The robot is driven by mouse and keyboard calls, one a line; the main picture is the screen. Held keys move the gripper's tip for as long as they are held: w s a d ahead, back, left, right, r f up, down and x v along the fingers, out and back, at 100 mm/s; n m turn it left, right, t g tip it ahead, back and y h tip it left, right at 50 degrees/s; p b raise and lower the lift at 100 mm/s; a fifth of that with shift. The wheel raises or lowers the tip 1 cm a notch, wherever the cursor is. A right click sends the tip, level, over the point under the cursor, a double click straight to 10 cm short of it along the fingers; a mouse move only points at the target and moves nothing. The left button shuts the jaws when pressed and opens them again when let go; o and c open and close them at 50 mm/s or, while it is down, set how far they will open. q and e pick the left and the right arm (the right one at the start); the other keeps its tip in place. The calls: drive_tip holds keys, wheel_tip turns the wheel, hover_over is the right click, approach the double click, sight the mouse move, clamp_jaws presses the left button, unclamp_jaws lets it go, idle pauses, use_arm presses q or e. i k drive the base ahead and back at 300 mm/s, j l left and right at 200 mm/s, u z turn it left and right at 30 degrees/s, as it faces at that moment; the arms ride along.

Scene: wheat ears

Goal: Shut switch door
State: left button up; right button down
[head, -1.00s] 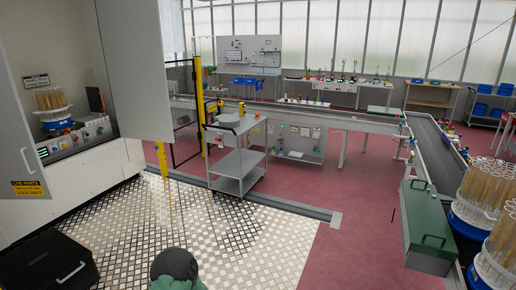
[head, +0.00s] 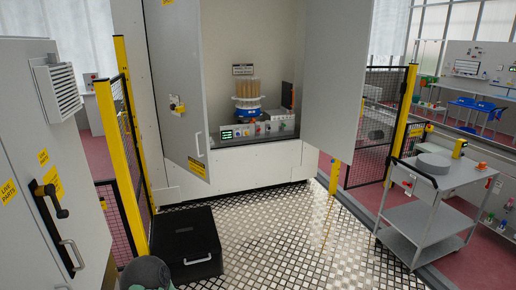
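A tall light cabinet stands in the middle of the head view with its front open. Its left door (head: 177,75) stands swung outward, with a silver handle, a small latch and a yellow label low on it. Its right door (head: 338,80) also stands open. A grey electrical cabinet door (head: 50,130) at the far left has yellow "LIVE PARTS" labels, a black lever handle (head: 50,200) and a silver pull handle (head: 73,255). I cannot tell whether this door is fully shut. Neither gripper is in view.
Inside the open cabinet are a holder with wheat-coloured stalks (head: 248,92) and a control panel (head: 262,128). A black box (head: 185,240) sits on the metal floor (head: 290,230) before it. A grey cart (head: 430,205) stands at right. Yellow-post mesh fences flank the cabinet.

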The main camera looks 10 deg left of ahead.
sight(173, 27)
drive_tip(key=i+j+u, duration=0.25)
drive_tip(key=i+u, duration=0.15)
drive_tip(key=i, duration=0.2)
drive_tip(key=i+u, duration=0.35)
drive_tip(key=i, duration=0.3)
drive_tip(key=i+l+u, duration=0.1)
drive_tip(key=i+u, duration=0.3)
drive_tip(key=i, duration=0.25)
